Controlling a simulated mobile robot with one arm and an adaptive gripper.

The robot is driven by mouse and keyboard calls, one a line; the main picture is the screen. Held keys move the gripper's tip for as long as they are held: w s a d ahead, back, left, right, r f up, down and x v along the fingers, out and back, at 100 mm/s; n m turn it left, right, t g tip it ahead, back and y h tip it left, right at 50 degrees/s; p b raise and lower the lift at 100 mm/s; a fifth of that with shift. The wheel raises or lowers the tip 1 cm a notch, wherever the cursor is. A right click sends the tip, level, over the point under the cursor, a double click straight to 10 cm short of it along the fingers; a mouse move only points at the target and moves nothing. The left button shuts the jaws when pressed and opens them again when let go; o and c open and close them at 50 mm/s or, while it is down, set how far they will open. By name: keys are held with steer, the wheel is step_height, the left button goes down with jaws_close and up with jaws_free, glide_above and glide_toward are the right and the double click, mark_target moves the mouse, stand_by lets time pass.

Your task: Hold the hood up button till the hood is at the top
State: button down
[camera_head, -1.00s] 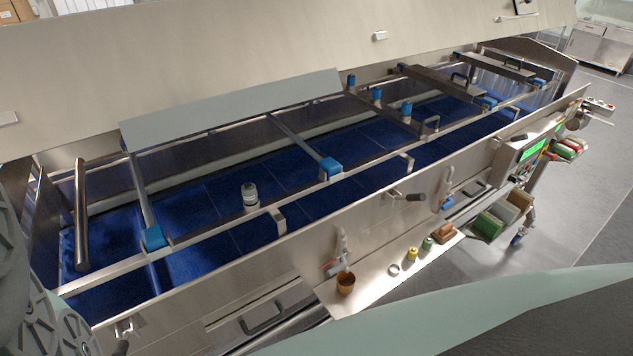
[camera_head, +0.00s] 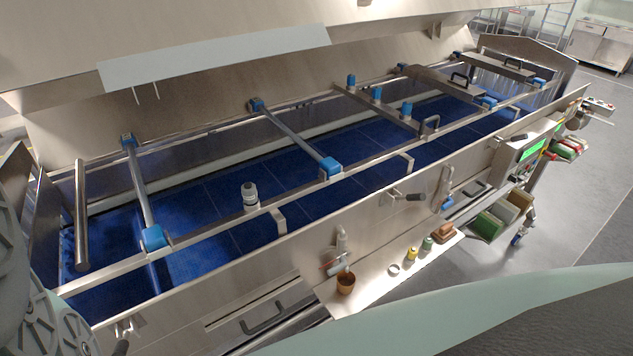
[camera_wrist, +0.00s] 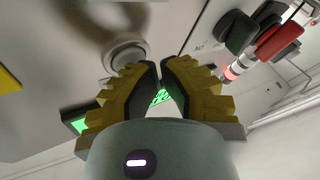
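The hood (camera_head: 200,85) is a large beige metal cover, raised above the blue conveyor bed, with its upper part cut off by the picture's top. A pale flap (camera_head: 215,57) shows across it. In the wrist view my gripper (camera_wrist: 160,66) has yellow ribbed fingers with dark pads, tips brought nearly together with only a narrow gap and nothing seen between them. The tips are near a round grey fitting (camera_wrist: 126,52) on a metal panel. The hood up button is not identifiable; the fingers may hide it. My gripper is not in the head view.
A side shelf (camera_head: 390,285) holds a brown cup (camera_head: 345,283) and small containers.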

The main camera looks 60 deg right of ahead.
steer(key=shift+s, duration=0.1)
stand_by(0.5)
steer(key=shift+s+a, duration=0.4)
steer(key=shift+s, duration=0.45)
steer(key=shift+s+a+b, duration=0.15)
steer(key=shift+s+a, duration=0.15)
steer(key=shift+s, duration=0.45)
steer(key=shift+s+a+b, duration=0.2)
steer(key=shift+s+a, duration=0.15)
steer(key=shift+s, duration=0.45)
steer(key=shift+s+a+b, duration=0.15)
steer(key=shift+s+a, duration=0.15)
steer(key=shift+s, duration=0.45)
